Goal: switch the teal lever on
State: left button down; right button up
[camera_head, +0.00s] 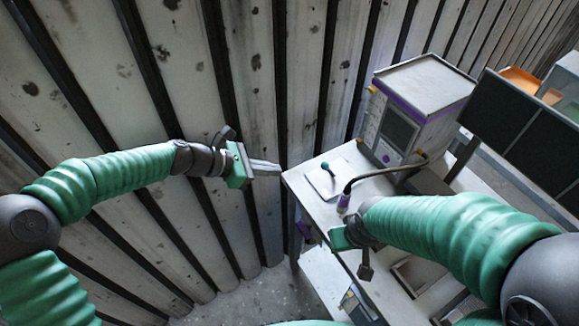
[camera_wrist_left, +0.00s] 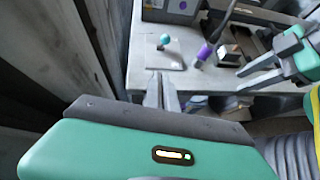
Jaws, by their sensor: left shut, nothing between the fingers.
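The teal lever (camera_head: 325,165) has a ball knob on a short dark stem and stands on a pale plate (camera_head: 318,186) on the table. Its stem leans toward the upper left in the head view. The lever also shows in the left wrist view (camera_wrist_left: 165,39), beyond my fingertips. My left gripper (camera_head: 279,169) is shut and empty, left of the table corner and apart from the lever. Its fingers also show in the left wrist view (camera_wrist_left: 161,76). My right gripper (camera_wrist_left: 240,81) is open and empty over the table's front side; its fingers are mostly hidden in the head view.
A purple-based gooseneck (camera_head: 343,203) stands right of the lever. A boxy instrument (camera_head: 425,85) with purple trim stands behind it. The grey-white table (camera_head: 308,210) has a clear near-left corner. A ribbed metal wall (camera_head: 240,60) runs close behind my left arm. Dark panels (camera_head: 500,120) stand at the right.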

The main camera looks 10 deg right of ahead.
pick_arm(q)
send_near(328, 169)
jog(key=f, duration=0.2)
jog(key=a+f, duration=0.1)
jog(key=f, duration=0.1)
jog(key=shift+w, duration=0.25)
jog(key=d, duration=0.2)
jog(key=shift+w+d+r, duration=0.3)
jog(key=shift+d+r, duration=0.05)
pick_arm(e)
jog(key=shift+r, duration=0.2)
pick_arm(q)
jog(key=shift+d+r, duration=0.1)
jog(key=shift+d, duration=0.4)
jog(key=shift+p, duration=0.3)
pick_arm(e)
jog(key=shift+r, duration=0.1)
